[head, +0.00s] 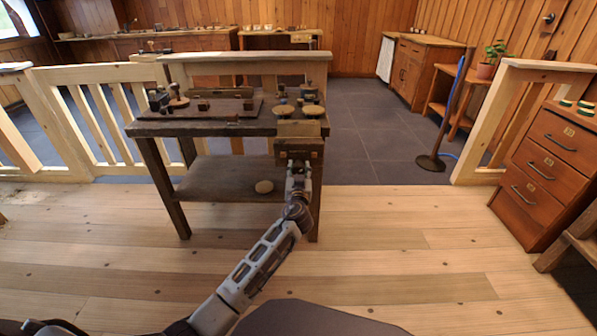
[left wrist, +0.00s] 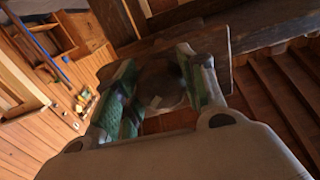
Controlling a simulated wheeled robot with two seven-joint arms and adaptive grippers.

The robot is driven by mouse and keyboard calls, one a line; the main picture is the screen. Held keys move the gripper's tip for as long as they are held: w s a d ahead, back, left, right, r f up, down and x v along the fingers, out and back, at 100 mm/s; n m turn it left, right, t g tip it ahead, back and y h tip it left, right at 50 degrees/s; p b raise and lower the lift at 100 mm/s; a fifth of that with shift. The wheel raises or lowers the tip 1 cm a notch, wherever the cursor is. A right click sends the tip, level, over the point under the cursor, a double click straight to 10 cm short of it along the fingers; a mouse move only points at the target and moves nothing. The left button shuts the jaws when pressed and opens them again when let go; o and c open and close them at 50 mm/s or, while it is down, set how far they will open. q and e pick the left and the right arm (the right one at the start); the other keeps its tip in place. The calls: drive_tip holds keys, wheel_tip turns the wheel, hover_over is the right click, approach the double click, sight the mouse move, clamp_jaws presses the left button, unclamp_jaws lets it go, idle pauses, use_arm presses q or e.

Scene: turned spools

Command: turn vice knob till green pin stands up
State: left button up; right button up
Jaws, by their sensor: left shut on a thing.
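A wooden vice (head: 299,148) is fixed to the front right edge of the workbench (head: 220,128). My left gripper (head: 298,170) is at the front of the vice, its arm reaching up from the bottom. In the left wrist view, the green-padded fingers of my left gripper (left wrist: 158,78) stand on both sides of a dark round knob (left wrist: 156,88) and are shut on it. In the head view the knob is hidden behind the gripper. I cannot make out the green pin in either view. My right gripper is not in view.
Two round tan-topped pieces (head: 284,110) and several small dark parts stand on the bench top. A wooden railing (head: 100,110) runs behind. The floor (head: 410,240) to the right is clear, up to a drawer cabinet (head: 548,175).

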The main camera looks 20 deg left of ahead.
use_arm(q)
drive_tip(key=shift+c, duration=0.8)
drive_tip(key=shift+m, duration=0.5)
